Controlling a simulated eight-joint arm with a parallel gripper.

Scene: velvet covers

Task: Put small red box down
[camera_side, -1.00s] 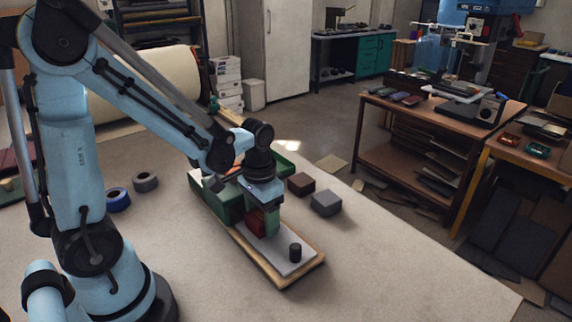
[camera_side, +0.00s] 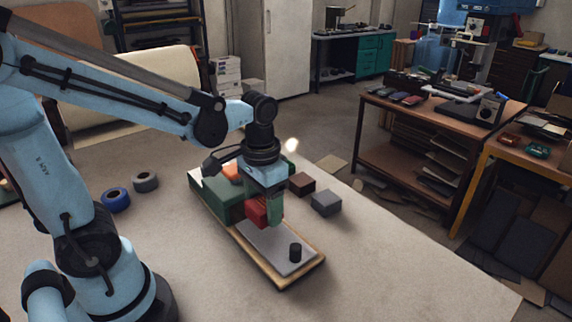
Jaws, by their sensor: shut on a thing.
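The small red box (camera_side: 255,212) is between the fingers of my gripper (camera_side: 266,214), which is shut on it. The box is at the back part of the grey plate (camera_side: 270,243) on a wooden board (camera_side: 283,282). It seems to be a little above the plate, but the gap is hard to judge. One finger hides part of the box. A small black cylinder (camera_side: 295,252) stands upright at the front end of the plate.
A green box (camera_side: 222,198) with an orange item (camera_side: 231,171) stands just behind and left of my gripper. A brown block (camera_side: 301,184) and a grey block (camera_side: 326,202) lie to the right. Two tape rolls (camera_side: 117,200) lie at left. The table's front right is clear.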

